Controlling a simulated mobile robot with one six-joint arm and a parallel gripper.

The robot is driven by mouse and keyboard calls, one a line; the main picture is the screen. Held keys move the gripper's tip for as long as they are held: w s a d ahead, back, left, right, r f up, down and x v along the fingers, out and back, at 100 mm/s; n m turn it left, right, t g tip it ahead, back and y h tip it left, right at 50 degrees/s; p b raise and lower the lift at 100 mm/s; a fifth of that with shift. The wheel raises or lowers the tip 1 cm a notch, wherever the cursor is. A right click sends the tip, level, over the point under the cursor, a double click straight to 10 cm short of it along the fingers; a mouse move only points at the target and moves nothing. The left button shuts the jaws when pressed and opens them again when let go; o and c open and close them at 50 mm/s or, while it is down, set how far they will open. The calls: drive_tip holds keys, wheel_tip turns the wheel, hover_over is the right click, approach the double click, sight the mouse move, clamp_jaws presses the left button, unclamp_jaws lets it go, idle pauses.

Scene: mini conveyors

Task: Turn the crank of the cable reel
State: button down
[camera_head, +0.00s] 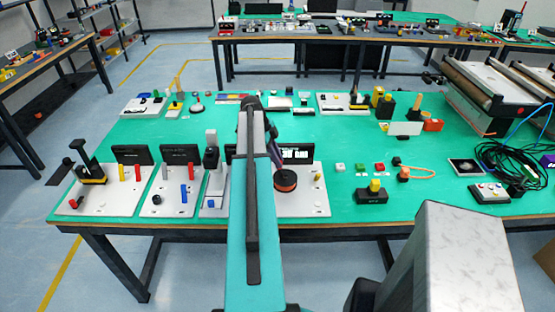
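A round reel with a reddish-brown face and dark rim (286,181) stands on a white board (312,205) near the front edge of the green table, just right of my arm. It looks like the cable reel. My teal arm reaches forward over the table and covers the left part of this board. Dark wrist parts show at its far end, close to the reel. My gripper's fingers are hidden behind the arm, so contact with the reel cannot be told.
White boards with levers and dark panels (180,154) stand left of my arm. A black box with a yellow button (374,192) and small coloured blocks lie to the right. Tangled cables (515,160) and a conveyor (497,92) fill the right side. Green surface is clear between the rows.

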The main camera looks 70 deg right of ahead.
drive_tip(key=shift+a+n+b, duration=0.15)
drive_tip(key=shift+n+b, duration=0.15)
drive_tip(key=shift+b, duration=0.05)
